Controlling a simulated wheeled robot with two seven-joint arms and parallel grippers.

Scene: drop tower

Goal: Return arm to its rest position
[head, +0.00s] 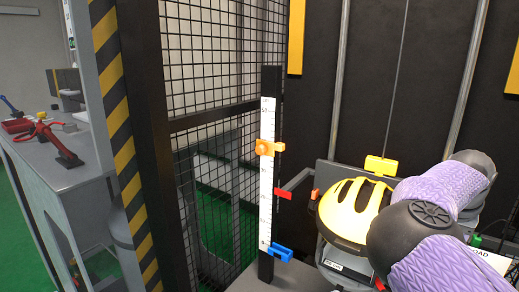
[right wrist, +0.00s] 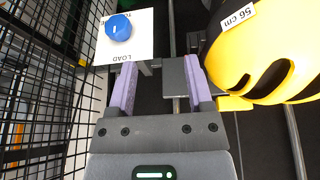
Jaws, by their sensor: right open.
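My right arm (head: 430,220), with purple and dark grey links, comes in from the right in the head view and covers part of a yellow and black helmet (head: 350,205). The right gripper is hidden there. In the right wrist view my right gripper (right wrist: 160,82) is open, with nothing held between its purple fingers. The helmet (right wrist: 265,50), with a "56 cm" label, lies to the right of the fingers in that view. My left gripper is in neither view.
A white scale post (head: 266,180) carries an orange slider (head: 268,148) and a blue bracket (head: 280,253). A black mesh fence (head: 215,60) stands left of it. A blue knob (right wrist: 118,28) sits on a white LOAD plate (right wrist: 140,45). A grey bench (head: 45,160) with tools stands far left.

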